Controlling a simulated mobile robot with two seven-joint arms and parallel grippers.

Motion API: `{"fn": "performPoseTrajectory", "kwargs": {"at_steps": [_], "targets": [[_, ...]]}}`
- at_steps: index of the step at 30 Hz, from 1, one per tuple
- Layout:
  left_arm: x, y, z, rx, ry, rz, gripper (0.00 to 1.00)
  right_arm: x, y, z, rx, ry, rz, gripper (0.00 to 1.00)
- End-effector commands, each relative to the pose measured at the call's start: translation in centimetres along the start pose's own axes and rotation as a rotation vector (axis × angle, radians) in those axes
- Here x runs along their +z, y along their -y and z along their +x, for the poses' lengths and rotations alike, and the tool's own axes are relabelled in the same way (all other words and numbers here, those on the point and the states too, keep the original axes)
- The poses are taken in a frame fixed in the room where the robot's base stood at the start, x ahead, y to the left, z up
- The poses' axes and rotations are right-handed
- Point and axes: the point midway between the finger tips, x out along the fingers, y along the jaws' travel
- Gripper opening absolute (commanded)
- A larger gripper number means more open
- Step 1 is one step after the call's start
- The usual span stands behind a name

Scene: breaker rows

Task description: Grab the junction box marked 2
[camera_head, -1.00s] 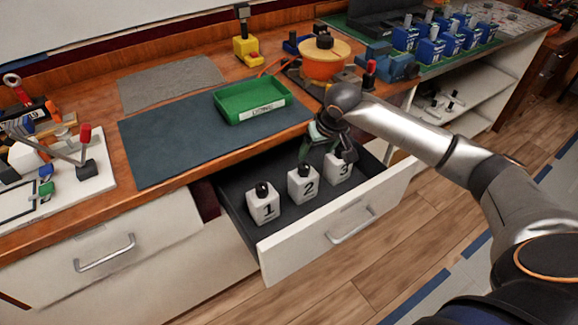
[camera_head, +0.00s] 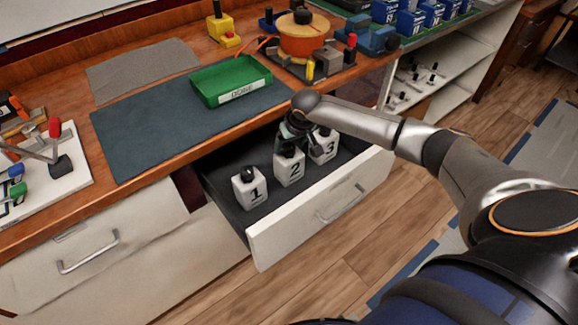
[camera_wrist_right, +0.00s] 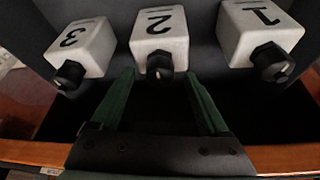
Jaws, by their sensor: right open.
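The junction box marked 2 (camera_head: 289,170) is a white block with a black knob on top. It stands in the open drawer (camera_head: 272,222) between the box marked 1 (camera_head: 250,190) and the box marked 3 (camera_head: 324,148). My right gripper (camera_head: 293,138) is at the drawer, just behind box 2 in the head view. In the right wrist view its green fingers (camera_wrist_right: 158,84) are spread apart, with the knob of box 2 (camera_wrist_right: 160,35) in line with the gap between the tips. I cannot tell whether they touch it. My left gripper is out of view.
Box 3 (camera_wrist_right: 82,45) and box 1 (camera_wrist_right: 258,30) stand close on either side in the right wrist view. The wooden counter edge (camera_head: 205,143) runs behind the drawer. A green tray (camera_head: 231,83) sits on a dark mat (camera_head: 150,130).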

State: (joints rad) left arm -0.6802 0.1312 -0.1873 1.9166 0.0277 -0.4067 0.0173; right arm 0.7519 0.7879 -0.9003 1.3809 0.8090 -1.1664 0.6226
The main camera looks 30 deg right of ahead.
Motion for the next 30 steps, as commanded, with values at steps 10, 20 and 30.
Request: {"fn": "performPoseTrajectory", "kwargs": {"at_steps": [10, 20, 30], "targets": [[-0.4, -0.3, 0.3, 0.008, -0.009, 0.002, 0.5, -0.1, 0.0, 1.9, 0.0, -0.002, 0.0, 0.79], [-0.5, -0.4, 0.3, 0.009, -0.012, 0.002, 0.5, -0.1, 0.0, 1.9, 0.0, -0.001, 0.0, 0.52], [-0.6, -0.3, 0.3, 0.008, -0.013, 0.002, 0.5, -0.1, 0.0, 1.9, 0.0, -0.001, 0.0, 0.14]]}}
